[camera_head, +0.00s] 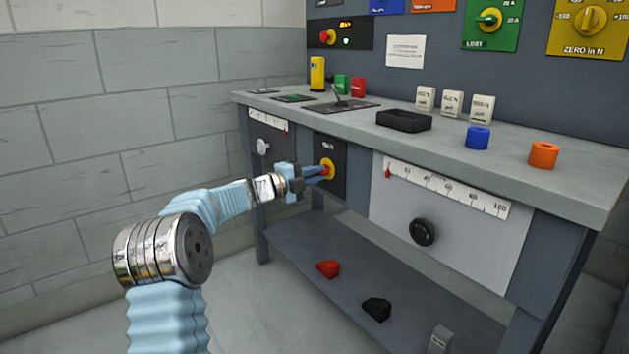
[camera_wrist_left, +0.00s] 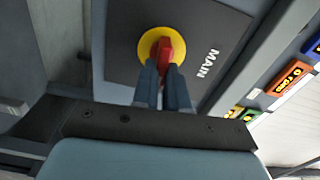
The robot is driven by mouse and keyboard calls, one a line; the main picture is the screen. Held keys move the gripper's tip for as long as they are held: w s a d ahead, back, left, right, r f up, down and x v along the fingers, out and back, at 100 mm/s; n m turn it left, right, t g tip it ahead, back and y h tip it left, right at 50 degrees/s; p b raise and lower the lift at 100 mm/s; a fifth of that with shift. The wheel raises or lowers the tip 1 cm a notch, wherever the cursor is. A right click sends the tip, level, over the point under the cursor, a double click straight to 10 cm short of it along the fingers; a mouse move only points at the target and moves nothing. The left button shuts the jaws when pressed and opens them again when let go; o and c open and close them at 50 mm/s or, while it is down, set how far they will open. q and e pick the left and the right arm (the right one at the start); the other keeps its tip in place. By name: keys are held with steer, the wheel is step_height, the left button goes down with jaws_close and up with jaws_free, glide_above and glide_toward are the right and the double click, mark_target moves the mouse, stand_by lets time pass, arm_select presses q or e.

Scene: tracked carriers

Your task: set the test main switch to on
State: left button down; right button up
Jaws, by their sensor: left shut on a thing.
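The main switch is a red knob on a yellow disc (camera_head: 328,168), set in a dark panel (camera_head: 336,184) on the front of the bench. In the left wrist view the red knob (camera_wrist_left: 165,50) stands on the yellow disc (camera_wrist_left: 148,46), beside the word MAIN. My left gripper (camera_head: 322,171) is shut on the red knob, with its fingers on both sides of it. It also shows in the left wrist view (camera_wrist_left: 164,74). The fingers hide part of the knob. My right gripper is not in view.
A scale panel (camera_head: 460,235) with a black knob (camera_head: 422,232) is right of the switch. Red (camera_head: 328,268) and black (camera_head: 377,308) pieces lie on the lower shelf.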

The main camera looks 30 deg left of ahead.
arm_select(q)
steer(key=shift+f+m+b, duration=0.15)
steer(key=shift+m+b, duration=0.15)
steer(key=shift+m, duration=0.4)
steer(key=c, duration=1.2)
jaws_free()
steer(key=shift+o, duration=0.2)
steer(key=shift+s, duration=0.1)
steer(key=v, duration=1.3)
steer(key=shift+s+a, duration=0.2)
steer(key=shift+s, duration=0.1)
